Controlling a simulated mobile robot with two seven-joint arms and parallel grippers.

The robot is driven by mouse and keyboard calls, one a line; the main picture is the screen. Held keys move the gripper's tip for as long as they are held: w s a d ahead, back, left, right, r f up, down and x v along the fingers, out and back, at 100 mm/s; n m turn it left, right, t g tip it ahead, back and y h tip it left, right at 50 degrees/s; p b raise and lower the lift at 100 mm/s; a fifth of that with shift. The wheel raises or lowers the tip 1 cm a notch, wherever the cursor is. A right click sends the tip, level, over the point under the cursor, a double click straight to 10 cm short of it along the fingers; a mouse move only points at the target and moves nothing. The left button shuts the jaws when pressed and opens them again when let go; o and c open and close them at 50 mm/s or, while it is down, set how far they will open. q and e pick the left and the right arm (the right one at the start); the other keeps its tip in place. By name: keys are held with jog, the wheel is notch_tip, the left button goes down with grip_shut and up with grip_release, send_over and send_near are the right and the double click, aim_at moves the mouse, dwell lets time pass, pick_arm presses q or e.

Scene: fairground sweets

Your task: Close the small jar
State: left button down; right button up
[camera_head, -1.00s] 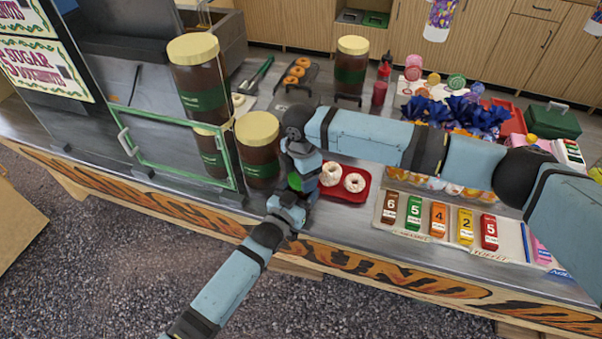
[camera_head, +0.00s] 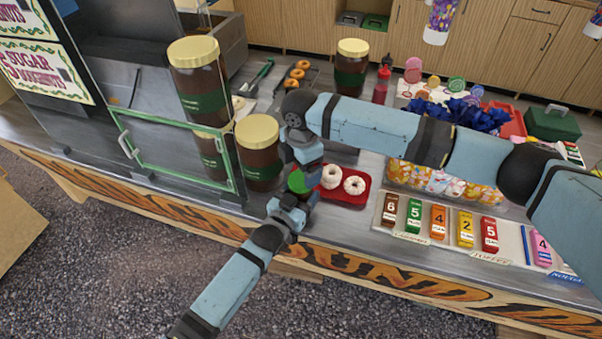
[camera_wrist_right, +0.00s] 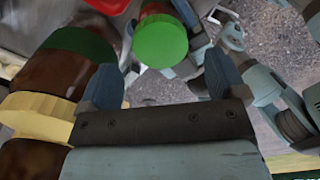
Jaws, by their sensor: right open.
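The small jar shows in the right wrist view as a bright green round lid (camera_wrist_right: 160,42) above a reddish-brown body (camera_wrist_right: 153,10). In the head view the green lid (camera_head: 297,181) shows between my two grippers. I cannot tell whether the lid is fully seated. My left gripper (camera_head: 296,200) comes up from below, with its fingers around the jar, partly hidden. My right gripper (camera_head: 304,160) points down over the jar. In the right wrist view its fingers (camera_wrist_right: 163,82) are wide apart and empty, with the lid a little beyond them.
A large brown jar with a cream lid (camera_head: 257,130) stands close left of my right gripper. A red tray (camera_head: 351,198) with two white doughnuts is to the right. Numbered boxes (camera_head: 438,220) stand along the counter front. A green-framed cabinet door (camera_head: 180,120) is at left.

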aim_at(301, 178)
jog(key=shift+r, duration=0.25)
jog(key=shift+c, duration=0.2)
jog(key=shift+r+n, duration=0.3)
jog(key=shift+r, duration=0.1)
notch_tip(301, 178, up, 3)
jog(key=n, duration=0.2)
jog(key=shift+f+n, duration=0.1)
jog(key=shift+n, duration=0.3)
jog(key=shift+f, duration=0.1)
jog(key=shift+f, duration=3.95)
